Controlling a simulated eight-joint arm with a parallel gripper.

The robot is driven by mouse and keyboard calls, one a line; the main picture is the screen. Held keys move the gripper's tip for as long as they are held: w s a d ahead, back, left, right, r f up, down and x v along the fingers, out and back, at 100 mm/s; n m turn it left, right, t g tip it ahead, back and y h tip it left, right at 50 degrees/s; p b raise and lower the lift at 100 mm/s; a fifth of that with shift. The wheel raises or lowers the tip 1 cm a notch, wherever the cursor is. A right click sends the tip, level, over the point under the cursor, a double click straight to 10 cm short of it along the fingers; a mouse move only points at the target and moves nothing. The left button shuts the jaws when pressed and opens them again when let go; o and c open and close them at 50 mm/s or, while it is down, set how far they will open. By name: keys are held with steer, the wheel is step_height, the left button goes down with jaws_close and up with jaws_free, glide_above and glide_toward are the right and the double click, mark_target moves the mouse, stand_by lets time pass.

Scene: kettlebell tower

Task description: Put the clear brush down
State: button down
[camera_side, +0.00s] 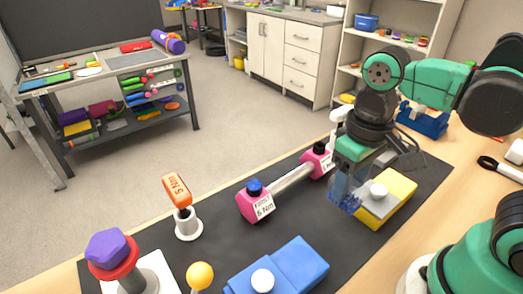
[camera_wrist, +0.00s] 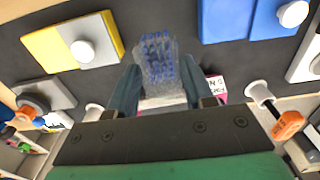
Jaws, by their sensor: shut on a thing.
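The clear brush (camera_wrist: 160,62) is a see-through block with blue bristles. In the wrist view it sits between the two fingers of my gripper (camera_wrist: 160,82), which is shut on it, and its bristle end points away from the palm. In the side view the brush (camera_side: 346,191) hangs below my gripper (camera_side: 352,170), over the black mat (camera_side: 220,215) and in front of the left edge of the yellow block's outline. I cannot tell whether its lower end touches anything.
A yellow and grey block with a white knob (camera_side: 388,198) is close on the right. A pink hexagonal dumbbell (camera_side: 290,178) lies to the left. A blue block (camera_side: 285,268), an orange-handled tool in a white holder (camera_side: 187,222) and a purple-topped piece (camera_side: 110,248) stand further left.

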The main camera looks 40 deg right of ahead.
steer(key=shift+f, duration=4.5)
steer(key=shift+f, duration=0.2)
steer(key=shift+c, duration=1.7)
jaws_free()
steer(key=shift+r, duration=0.1)
step_height(320, 180, up, 12)
steer(key=shift+s+f, duration=0.1)
steer(key=shift+s, duration=0.05)
steer(key=w+d+f+t, duration=0.1)
steer(key=w+d+t, duration=0.2)
steer(key=w+t, duration=0.3)
steer(key=shift+w+d+t, duration=0.2)
steer(key=shift+w+t, duration=0.1)
steer(key=shift+t, duration=0.2)
